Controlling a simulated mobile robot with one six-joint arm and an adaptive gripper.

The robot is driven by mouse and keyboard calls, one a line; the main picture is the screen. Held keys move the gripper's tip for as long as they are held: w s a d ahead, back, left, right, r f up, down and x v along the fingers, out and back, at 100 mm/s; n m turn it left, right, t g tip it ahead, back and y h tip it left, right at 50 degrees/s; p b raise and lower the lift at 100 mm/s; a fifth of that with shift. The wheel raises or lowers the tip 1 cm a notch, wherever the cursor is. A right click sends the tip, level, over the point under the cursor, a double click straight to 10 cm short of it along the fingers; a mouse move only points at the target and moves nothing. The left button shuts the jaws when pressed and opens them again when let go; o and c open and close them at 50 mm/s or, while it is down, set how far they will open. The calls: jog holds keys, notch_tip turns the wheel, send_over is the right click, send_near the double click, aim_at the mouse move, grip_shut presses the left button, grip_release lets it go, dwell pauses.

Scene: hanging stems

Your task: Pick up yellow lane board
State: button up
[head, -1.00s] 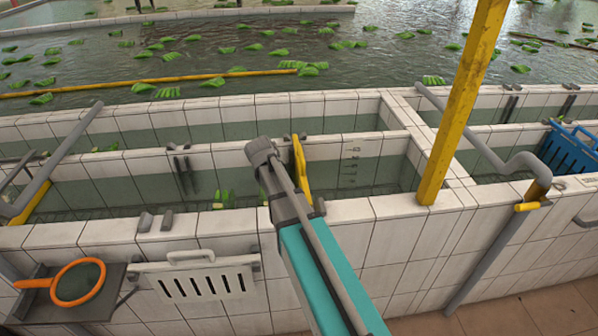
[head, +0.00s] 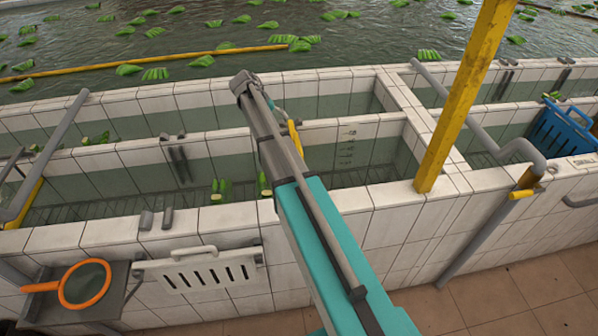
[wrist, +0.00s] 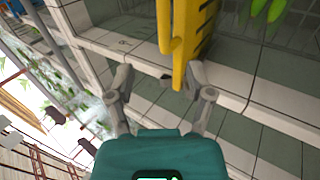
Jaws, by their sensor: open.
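The yellow lane board (wrist: 190,35) stands at a tiled divider wall in the wrist view, with a bar along one side and dark slots in its face. In the head view only a thin yellow piece of it (head: 295,138) shows beside my arm, which hides the rest. My gripper (wrist: 161,80) is open, with its two grey fingers spread and the lower end of the board near the right finger. I cannot tell whether they touch. In the head view the gripper's fingers are hidden behind my arm.
White tiled walls (head: 120,232) divide the water tanks. A yellow post (head: 465,95) rises right of my arm. Green bunches float behind.

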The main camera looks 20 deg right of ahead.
jog(key=shift+f, duration=0.15)
jog(key=b, duration=0.6)
send_over(296, 142)
jog(key=w+a, duration=0.1)
jog(key=a, duration=0.2)
notch_tip(296, 142, down, 5)
jog(key=shift+b+x, duration=0.55)
jog(key=shift+x, duration=0.65)
jog(key=shift+d, duration=0.1)
jog(key=f+b, duration=0.2)
jog(key=d+f+b, duration=0.1)
jog(key=shift+s+f, duration=0.15)
jog(key=shift+s, duration=0.2)
jog(key=shift+b+x, duration=0.85)
jog(key=shift+x, duration=0.05)
jog(key=shift+d, duration=0.1)
